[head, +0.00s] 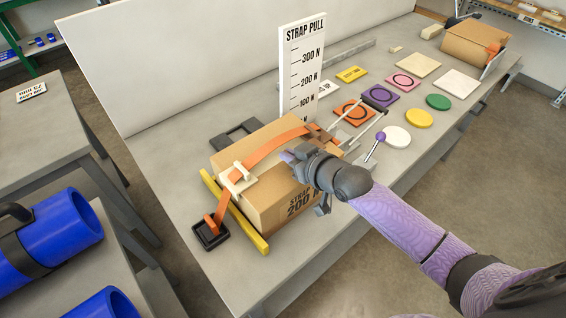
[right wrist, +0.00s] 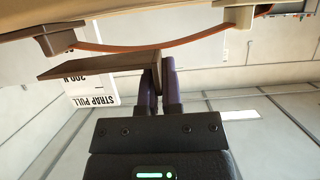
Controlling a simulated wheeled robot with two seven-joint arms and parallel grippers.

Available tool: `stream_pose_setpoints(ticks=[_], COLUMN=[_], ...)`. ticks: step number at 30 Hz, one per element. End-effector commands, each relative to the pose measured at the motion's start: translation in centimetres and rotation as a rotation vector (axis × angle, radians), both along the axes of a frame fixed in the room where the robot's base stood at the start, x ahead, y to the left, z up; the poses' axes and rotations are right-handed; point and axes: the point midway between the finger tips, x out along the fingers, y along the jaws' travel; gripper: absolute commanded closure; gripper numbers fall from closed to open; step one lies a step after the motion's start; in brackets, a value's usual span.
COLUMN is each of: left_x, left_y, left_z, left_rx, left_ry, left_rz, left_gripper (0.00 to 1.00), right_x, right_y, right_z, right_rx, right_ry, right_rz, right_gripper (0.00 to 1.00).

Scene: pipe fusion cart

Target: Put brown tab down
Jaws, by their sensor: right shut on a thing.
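My right gripper (head: 291,157) is over the top of the cardboard box (head: 268,200), by the orange strap (head: 262,150). In the right wrist view its purple fingers (right wrist: 164,78) are shut on one end of a flat brown tab (right wrist: 100,66), which sticks out to the left. The tab appears close to a brown buckle (right wrist: 55,38) at one end of the strap; I cannot tell if they touch. The brown buckle (head: 318,131) also shows in the head view, at the box's far right edge. A cream buckle (head: 238,177) sits at the strap's other side. My left gripper is out of view.
A STRAP PULL scale board (head: 303,65) stands behind the box. A yellow bar (head: 235,212) lies along its left side. Coloured discs and tiles, such as a green disc (head: 438,102), and a purple-knobbed lever (head: 377,145) are to the right.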

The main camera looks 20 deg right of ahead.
Motion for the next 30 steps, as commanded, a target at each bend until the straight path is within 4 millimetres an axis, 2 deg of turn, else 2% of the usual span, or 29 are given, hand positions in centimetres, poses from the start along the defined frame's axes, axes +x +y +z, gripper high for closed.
stream_pose_setpoints(ticks=[1, 4, 15, 18, 21, 30], left_x=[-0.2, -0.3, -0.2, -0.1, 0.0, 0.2], left_y=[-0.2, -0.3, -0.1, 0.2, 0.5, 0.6], left_z=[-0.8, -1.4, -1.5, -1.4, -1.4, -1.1], left_rx=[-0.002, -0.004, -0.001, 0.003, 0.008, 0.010], left_ry=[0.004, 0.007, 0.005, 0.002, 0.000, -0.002], left_rz=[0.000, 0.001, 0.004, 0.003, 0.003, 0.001], left_gripper=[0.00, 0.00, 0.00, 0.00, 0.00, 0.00], right_x=[0.0, 0.0, 0.0, 0.0, 0.0, 0.0], right_y=[0.0, 0.0, 0.0, 0.0, 0.0, 0.0], right_z=[-1.6, -3.2, -3.7, -3.6, -3.6, -3.3], right_rx=[0.000, -0.001, -0.001, -0.001, -0.001, -0.001], right_ry=[0.004, 0.003, 0.001, 0.000, 0.000, 0.000], right_rz=[0.000, 0.000, 0.000, 0.000, 0.000, 0.000], right_gripper=[1.00, 1.00, 1.00, 0.77, 0.59, 0.59])
